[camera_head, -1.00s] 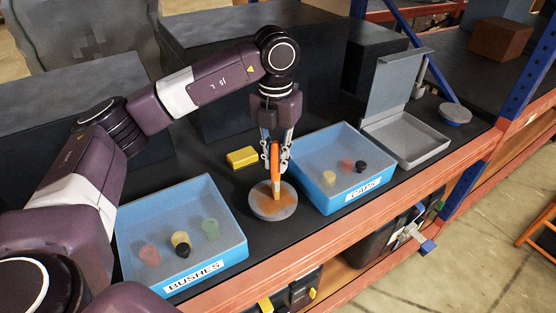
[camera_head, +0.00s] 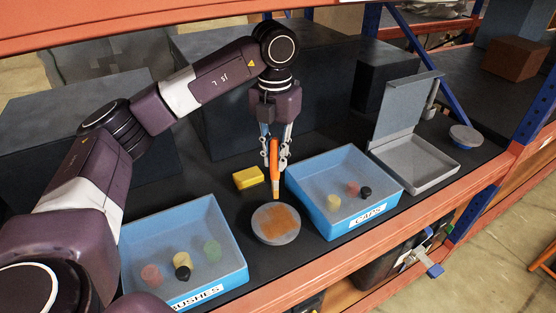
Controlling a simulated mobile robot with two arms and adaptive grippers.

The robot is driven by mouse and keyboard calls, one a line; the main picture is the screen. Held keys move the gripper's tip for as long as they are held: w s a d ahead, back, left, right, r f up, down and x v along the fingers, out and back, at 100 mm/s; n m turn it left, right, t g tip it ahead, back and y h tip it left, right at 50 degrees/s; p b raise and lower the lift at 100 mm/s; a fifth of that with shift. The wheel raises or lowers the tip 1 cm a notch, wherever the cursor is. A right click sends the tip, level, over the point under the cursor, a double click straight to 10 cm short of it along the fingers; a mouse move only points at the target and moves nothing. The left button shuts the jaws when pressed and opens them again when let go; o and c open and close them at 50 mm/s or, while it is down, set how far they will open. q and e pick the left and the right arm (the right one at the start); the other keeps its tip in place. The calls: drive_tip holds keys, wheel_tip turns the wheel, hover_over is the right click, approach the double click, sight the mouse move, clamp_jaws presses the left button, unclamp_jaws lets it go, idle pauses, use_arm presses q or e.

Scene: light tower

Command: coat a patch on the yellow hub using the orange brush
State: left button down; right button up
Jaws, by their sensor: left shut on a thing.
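My left gripper (camera_head: 275,160) is shut on the orange brush (camera_head: 274,171), which hangs nearly upright with its tip down. Below it, a round grey disc (camera_head: 259,228) lies on the dark shelf top, with an orange-brown patch (camera_head: 278,219) across its middle. The brush tip shows just behind the disc's far edge and looks raised clear of it. No round hub that is clearly yellow shows; a small yellow block (camera_head: 248,178) lies left of the brush. My right gripper is not in view.
A blue BUSHES bin (camera_head: 236,245) stands left of the disc and a blue CAPS bin (camera_head: 325,222) to its right, both holding small coloured parts. An open grey box (camera_head: 415,165) and a small round tin (camera_head: 466,136) stand farther right. Dark boxes stand behind.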

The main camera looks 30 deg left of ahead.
sight(275, 142)
use_arm(q)
drive_tip(key=shift+a+r+p, duration=0.25)
drive_tip(key=shift+r+p, duration=0.25)
drive_tip(key=shift+r, duration=0.4)
drive_tip(key=shift+w+r+p, duration=0.1)
drive_tip(key=shift+r+p, duration=0.2)
drive_tip(key=shift+r, duration=0.2)
drive_tip(key=shift+d, duration=0.2)
drive_tip(key=shift+a, duration=0.15)
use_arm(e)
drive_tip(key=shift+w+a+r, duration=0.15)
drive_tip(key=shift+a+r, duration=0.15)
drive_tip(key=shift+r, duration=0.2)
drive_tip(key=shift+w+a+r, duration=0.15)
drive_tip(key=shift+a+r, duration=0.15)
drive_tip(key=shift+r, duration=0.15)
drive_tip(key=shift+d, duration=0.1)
